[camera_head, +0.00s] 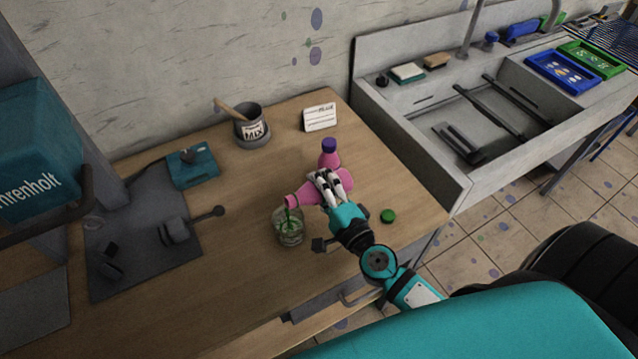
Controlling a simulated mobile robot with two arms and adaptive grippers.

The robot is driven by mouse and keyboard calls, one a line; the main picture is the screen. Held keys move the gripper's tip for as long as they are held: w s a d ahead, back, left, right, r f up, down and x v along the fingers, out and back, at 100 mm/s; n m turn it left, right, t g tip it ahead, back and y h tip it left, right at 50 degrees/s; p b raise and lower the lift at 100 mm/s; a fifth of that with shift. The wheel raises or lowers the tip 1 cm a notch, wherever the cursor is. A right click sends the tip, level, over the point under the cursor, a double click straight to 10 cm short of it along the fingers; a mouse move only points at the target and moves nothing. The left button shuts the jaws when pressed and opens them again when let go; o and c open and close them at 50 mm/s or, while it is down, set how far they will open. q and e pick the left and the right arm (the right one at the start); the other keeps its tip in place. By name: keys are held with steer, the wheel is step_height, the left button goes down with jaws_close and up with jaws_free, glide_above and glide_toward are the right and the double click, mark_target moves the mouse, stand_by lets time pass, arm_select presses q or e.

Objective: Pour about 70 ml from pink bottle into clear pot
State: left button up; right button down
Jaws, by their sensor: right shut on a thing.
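My right gripper (327,184) is shut on a pink bottle (304,196). The bottle is tipped nearly flat with its mouth to the left, above the clear pot (289,231). A thin green stream (287,208) runs from the mouth down into the pot. Greenish liquid shows in the pot, but its level is too small to read. The pot stands on the wooden table. A second pink bottle (331,161) with a purple cap stands upright just behind my gripper. My left gripper is out of view.
A green cap (388,216) lies on the table (240,280) right of my gripper. A MIX pot (251,128) with a stick and a white card (320,118) stand at the back. A dark mat (150,265) with tools lies left. A sink (480,130) adjoins at right.

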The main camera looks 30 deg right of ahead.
steer(key=shift+f+n+p, duration=0.25)
steer(key=shift+n+p, duration=0.1)
steer(key=shift+n, duration=0.15)
stand_by(1.8)
steer(key=shift+r+m+p, duration=0.3)
steer(key=shift+r+m, duration=0.3)
steer(key=shift+m, duration=0.6)
steer(key=shift+r, duration=0.1)
steer(key=m, duration=0.1)
steer(key=r+m+p, duration=0.1)
steer(key=shift+a+r+m, duration=0.1)
steer(key=shift+a+m, duration=0.1)
steer(key=shift+m, duration=0.1)
steer(key=shift+r+m, duration=0.1)
steer(key=shift+m, duration=0.3)
steer(key=shift+a, duration=0.1)
